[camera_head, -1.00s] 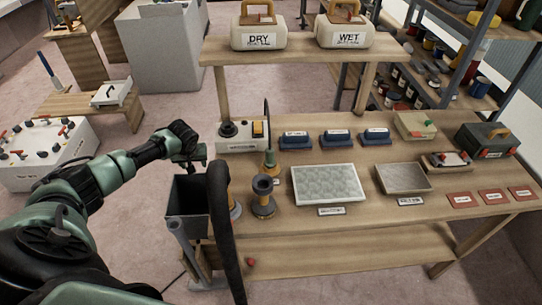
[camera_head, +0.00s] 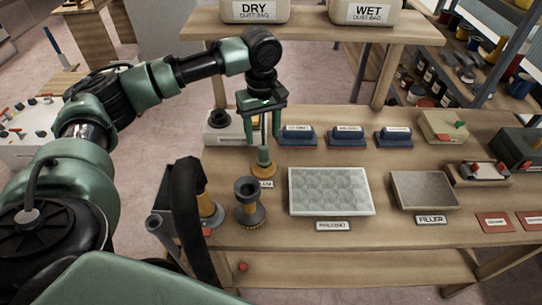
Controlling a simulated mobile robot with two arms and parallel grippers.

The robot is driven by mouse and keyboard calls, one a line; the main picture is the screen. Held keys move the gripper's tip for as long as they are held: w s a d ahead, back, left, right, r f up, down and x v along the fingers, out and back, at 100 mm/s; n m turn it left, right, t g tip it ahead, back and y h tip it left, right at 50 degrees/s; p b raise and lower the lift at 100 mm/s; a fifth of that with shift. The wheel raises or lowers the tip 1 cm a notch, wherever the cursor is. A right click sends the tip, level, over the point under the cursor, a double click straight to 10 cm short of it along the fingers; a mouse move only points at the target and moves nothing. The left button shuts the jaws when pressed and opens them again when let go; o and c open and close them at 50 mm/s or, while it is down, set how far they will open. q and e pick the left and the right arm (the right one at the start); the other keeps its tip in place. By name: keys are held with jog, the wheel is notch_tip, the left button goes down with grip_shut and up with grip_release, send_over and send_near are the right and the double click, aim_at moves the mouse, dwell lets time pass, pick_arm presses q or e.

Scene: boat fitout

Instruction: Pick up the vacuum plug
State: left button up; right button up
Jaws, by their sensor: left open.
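No thing in view is clearly marked as the vacuum plug. My left gripper (camera_head: 265,132) is open, pointing down above the back left of the workbench. Its fingers hang on either side of a thin upright stem of a yellow-and-green cone-shaped piece (camera_head: 263,164), which stands on the bench just below; whether they touch it I cannot tell. A dark funnel-like piece with an orange-brown base (camera_head: 249,204) stands in front of it. A thick black hose (camera_head: 188,215) arches at the bench's left end. My right gripper is not in view.
Blue-handled blocks (camera_head: 344,135) and a white box with a dark knob (camera_head: 224,128) stand near the gripper. A pale patterned panel (camera_head: 330,190) and a filler tray (camera_head: 424,188) lie to the right. An upper shelf (camera_head: 310,42) holds DRY and WET containers.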

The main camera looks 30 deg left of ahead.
aim_at(264, 154)
pick_arm(q)
jog(key=shift+s+f, duration=0.25)
jog(key=shift+f, duration=0.25)
jog(key=shift+s+f, duration=0.2)
jog(key=shift+f, duration=0.3)
jog(key=f, duration=0.1)
jog(key=f+p, duration=0.1)
jog(key=f, duration=0.3)
jog(key=shift+w+d+f+p, duration=0.2)
jog(key=shift+w+p, duration=0.1)
jog(key=shift+p, duration=0.05)
jog(key=shift+f, duration=0.3)
grip_shut()
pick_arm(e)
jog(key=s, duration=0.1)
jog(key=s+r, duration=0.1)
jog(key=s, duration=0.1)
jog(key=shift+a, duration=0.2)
